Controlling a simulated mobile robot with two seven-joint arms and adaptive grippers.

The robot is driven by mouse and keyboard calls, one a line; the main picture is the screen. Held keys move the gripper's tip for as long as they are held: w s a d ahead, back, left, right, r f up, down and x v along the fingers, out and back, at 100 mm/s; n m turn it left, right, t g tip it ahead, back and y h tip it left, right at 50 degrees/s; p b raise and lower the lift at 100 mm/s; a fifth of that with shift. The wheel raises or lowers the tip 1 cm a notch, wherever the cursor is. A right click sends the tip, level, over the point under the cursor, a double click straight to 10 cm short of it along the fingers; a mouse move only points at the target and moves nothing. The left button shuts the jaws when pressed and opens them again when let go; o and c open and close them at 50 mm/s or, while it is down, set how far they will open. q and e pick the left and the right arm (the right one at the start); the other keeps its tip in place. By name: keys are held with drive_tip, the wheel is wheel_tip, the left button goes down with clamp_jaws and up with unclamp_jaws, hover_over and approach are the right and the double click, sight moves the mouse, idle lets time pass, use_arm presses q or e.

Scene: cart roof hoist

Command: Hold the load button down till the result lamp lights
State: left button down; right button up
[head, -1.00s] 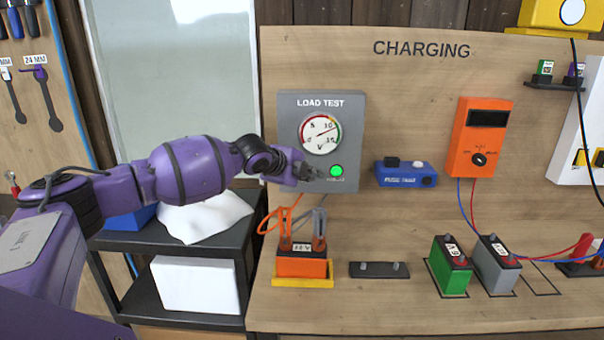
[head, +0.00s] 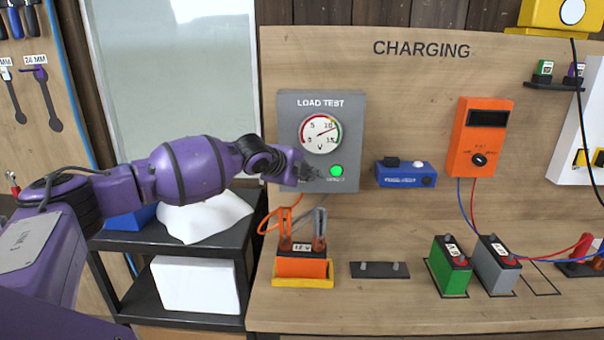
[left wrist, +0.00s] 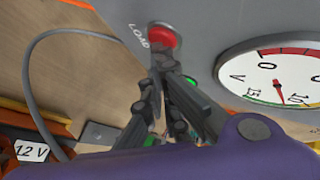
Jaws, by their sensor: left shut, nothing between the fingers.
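The grey load test box (head: 348,110) is on the wooden board, with a round dial (head: 320,133) and a bright green result lamp (head: 336,171) that looks lit. My left gripper (head: 312,173) is at the box's lower left, beside the lamp. In the left wrist view the red load button (left wrist: 163,36) shows under the word LOAD. The shut, empty fingertips (left wrist: 160,54) overlap its lower edge; I cannot tell if they press it. The button is hidden by the gripper in the head view. My right gripper is not in view.
Below the box, an orange 12 V battery (head: 302,264) with clamps and cables sits on a yellow tray (head: 303,282). A blue tester (head: 406,174) and an orange meter (head: 481,137) are to the right. The bench front is mostly clear.

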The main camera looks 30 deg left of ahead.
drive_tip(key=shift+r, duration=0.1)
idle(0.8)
use_arm(q)
drive_tip(key=shift+s+d+p, duration=0.45)
drive_tip(key=shift+s+p, duration=0.2)
drive_tip(key=shift+s, duration=0.05)
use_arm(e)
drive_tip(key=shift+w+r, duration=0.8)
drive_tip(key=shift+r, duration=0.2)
